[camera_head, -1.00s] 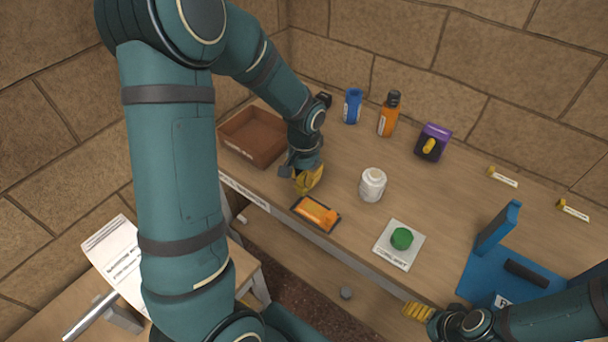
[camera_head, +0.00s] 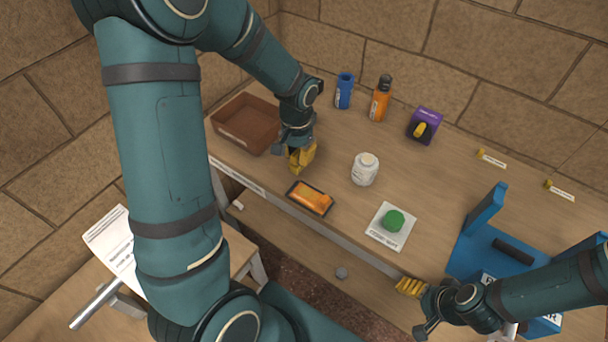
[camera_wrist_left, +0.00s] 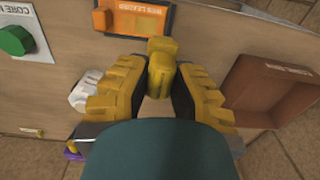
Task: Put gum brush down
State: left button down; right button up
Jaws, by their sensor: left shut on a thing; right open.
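My left gripper (camera_head: 300,160) is shut on a small yellow piece, which I take to be the gum brush (camera_wrist_left: 162,68); it shows between the fingertips in the left wrist view. In the head view, the yellow fingers hide most of it. The gripper is over the table, just behind the dark tray with an orange piece (camera_head: 311,197). I cannot tell whether the brush touches the table. My right gripper (camera_head: 409,287) is open, near the table's front edge at lower right.
A brown open box (camera_head: 245,125) stands left of my left gripper. A white jar (camera_head: 365,169) and a green knob on a white plate (camera_head: 393,220) are to the right. A blue bottle (camera_head: 344,91), orange bottle (camera_head: 380,98) and purple block (camera_head: 424,125) stand behind. A blue stand (camera_head: 487,245) is at right.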

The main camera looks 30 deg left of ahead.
pick_arm(q)
jog(key=w+a, duration=0.8)
jog(key=w, duration=0.3)
notch_tip(320, 180, down, 10)
jog(key=shift+s+r+b, duration=0.1)
jog(key=shift+r+b, duration=0.1)
jog(key=shift+b, duration=0.1)
pick_arm(e)
jog(key=shift+w+f, duration=0.25)
jog(key=shift+f, duration=0.05)
pick_arm(q)
jog(key=shift+d, duration=0.1)
pick_arm(e)
jog(key=shift+f, duration=0.1)
pick_arm(q)
jog(key=c, duration=1)
grip_release()
jog(key=shift+f, duration=0.15)
